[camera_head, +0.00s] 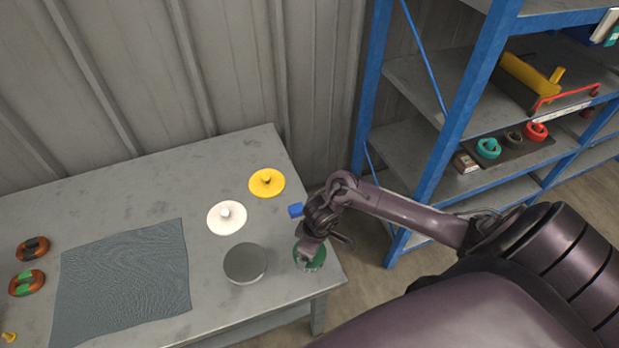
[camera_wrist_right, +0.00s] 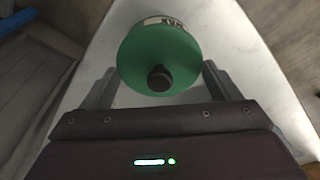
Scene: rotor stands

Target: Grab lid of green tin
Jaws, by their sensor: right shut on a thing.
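The green tin (camera_head: 316,265) stands near the right front corner of the grey table. Its round green lid (camera_wrist_right: 150,45) with a black knob (camera_wrist_right: 160,78) faces the right wrist camera, and part of a white label with dark letters shows at the far edge. My right gripper (camera_head: 309,247) is over the tin and partly hides it in the head view. In the right wrist view its two fingers (camera_wrist_right: 159,72) lie on either side of the green lid, shut on it. Whether the lid is lifted off the tin cannot be told. My left gripper is not in view.
A grey round tin (camera_head: 245,263) stands left of the green one. A grey cloth (camera_head: 125,285) lies left. Blue-framed shelves (camera_head: 425,140) stand at right.

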